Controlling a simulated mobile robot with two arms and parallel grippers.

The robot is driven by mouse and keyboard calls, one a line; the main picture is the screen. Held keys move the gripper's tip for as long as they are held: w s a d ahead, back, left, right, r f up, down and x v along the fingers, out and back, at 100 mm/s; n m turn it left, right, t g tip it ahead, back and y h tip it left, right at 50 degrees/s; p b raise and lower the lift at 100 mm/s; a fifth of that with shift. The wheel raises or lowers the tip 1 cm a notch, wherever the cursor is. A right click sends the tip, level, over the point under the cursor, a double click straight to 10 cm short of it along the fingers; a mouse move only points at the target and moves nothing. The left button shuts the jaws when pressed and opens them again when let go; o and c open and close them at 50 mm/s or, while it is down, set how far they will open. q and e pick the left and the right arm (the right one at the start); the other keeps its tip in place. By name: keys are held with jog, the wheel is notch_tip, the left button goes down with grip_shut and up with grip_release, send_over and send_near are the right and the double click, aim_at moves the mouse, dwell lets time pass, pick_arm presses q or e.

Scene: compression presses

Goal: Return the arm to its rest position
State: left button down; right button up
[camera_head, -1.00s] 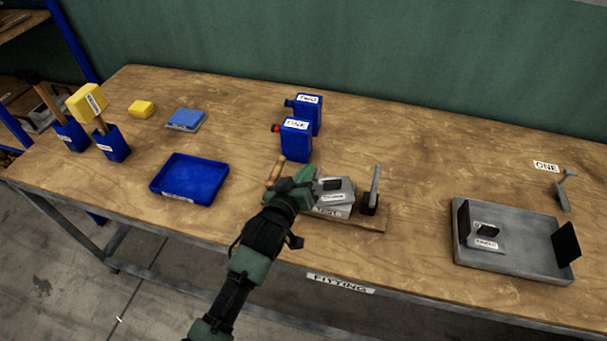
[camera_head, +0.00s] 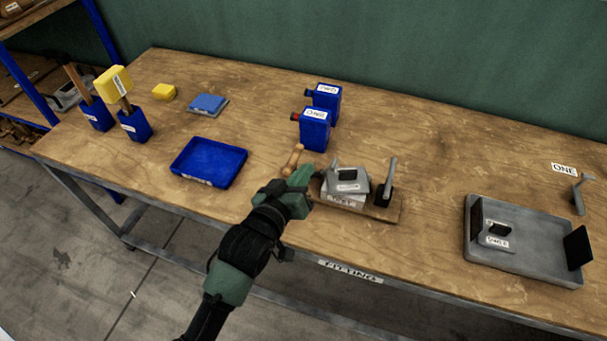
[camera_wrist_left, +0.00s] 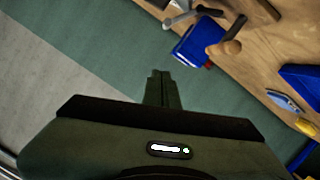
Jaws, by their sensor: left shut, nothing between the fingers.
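My left arm (camera_head: 248,250) reaches in from the lower left over the front of the table. Its green gripper (camera_head: 305,176) is at the left end of a small press (camera_head: 381,211), which has a wooden base, a stacked grey labelled block and an upright grey lever. Whether the gripper touches the press cannot be told. In the left wrist view the fingers (camera_wrist_left: 162,76) are together with nothing between them, against the wall and floor. My right gripper is in neither view.
A wooden handle (camera_head: 293,160) stands just behind the gripper. Two blue bottles (camera_head: 315,128) are behind it. A blue tray (camera_head: 208,163) lies left, a grey tray (camera_head: 529,262) right. Blue holders (camera_head: 136,126) stand far left. The table (camera_head: 430,150) is clear at centre right.

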pick_arm(q)
jog(key=shift+s, duration=0.1)
dwell(0.5)
jog(key=s+a+f+m+g+y, duration=0.1)
jog(key=s+a+f+g+y, duration=0.35)
jog(key=s+a+f, duration=0.55)
jog(key=s+a+f+m+g+y, duration=0.1)
jog(key=s+a+g, duration=0.2)
jog(key=s+a, duration=0.35)
jog(key=s+a+f+m+g+y, duration=0.1)
jog(key=s+a+g, duration=0.2)
jog(key=s, duration=0.6)
notch_tip(320, 180, down, 28)
jog(key=s+g+b, duration=0.1)
jog(key=b, duration=0.2)
jog(key=s+a+f+g+b, duration=0.1)
jog(key=s+a+f+b, duration=0.1)
jog(key=s+f, duration=1.5)
notch_tip(320, 180, down, 2)
jog(key=shift+s+a+f, duration=0.15)
jog(key=shift+a+f, duration=0.1)
jog(key=shift+a, duration=0.2)
